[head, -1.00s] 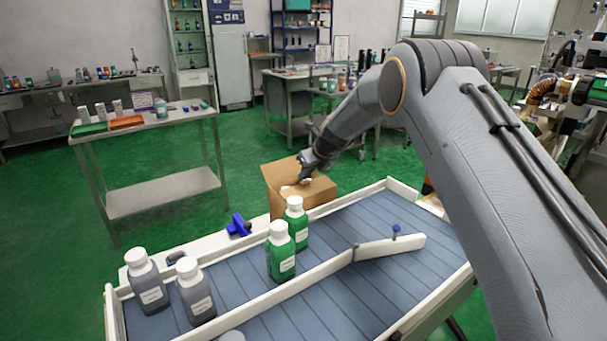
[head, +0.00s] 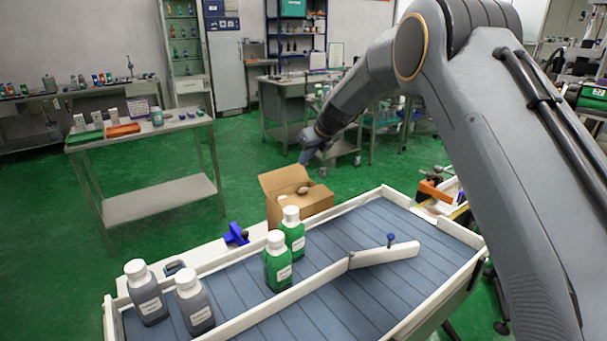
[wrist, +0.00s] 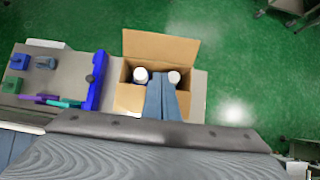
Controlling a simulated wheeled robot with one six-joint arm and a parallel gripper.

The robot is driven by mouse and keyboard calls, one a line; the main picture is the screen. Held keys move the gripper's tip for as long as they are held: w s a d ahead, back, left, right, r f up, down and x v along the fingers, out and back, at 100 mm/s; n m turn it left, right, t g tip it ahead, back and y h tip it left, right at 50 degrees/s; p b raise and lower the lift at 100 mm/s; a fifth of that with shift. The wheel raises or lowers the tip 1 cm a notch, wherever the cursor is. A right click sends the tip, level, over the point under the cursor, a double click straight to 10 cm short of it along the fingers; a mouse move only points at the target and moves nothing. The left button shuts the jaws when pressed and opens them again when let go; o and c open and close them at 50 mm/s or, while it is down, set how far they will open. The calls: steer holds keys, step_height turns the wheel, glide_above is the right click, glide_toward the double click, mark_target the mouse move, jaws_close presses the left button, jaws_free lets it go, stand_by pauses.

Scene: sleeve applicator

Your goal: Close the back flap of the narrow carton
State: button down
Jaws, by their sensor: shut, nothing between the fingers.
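The narrow carton (head: 308,206) is a brown cardboard box behind the conveyor in the head view. Two white-capped bottles (wrist: 141,75) stand inside. My gripper (head: 305,159) is above the carton, apart from it and empty. In the wrist view its shut fingers (wrist: 161,78) overlap the carton opening. They hide part of the carton's inside and lower edge.
The conveyor (head: 345,235) carries green bottles (head: 277,262) and grey bottles (head: 146,293) with white caps. A blue clamp (head: 236,234) sits left of the carton; its blue bar shows in the wrist view (wrist: 96,82). Open green floor lies beyond the carton.

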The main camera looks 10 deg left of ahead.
steer(key=c, duration=2.4)
jaws_free()
step_height(320, 180, up, 3)
steer(key=shift+s+d+r+b, duration=0.1)
steer(key=shift+s+d+b, duration=0.05)
steer(key=shift+b, duration=0.15)
steer(key=shift+c, duration=0.2)
steer(key=o, duration=0.4)
steer(key=shift+r, duration=0.15)
steer(key=shift+c, duration=0.2)
steer(key=o, duration=0.3)
steer(key=shift+s+n, duration=0.1)
steer(key=shift+n, duration=0.4)
steer(key=o, duration=0.4)
steer(key=shift+n, duration=0.7)
steer(key=n+g+h+p, duration=0.2)
steer(key=n+p, duration=0.2)
steer(key=n, duration=2.9)
glide_toward(303, 191)
steer(key=shift+n, duration=0.3)
steer(key=shift+p+x, duration=1.45)
steer(key=shift+x, duration=2.35)
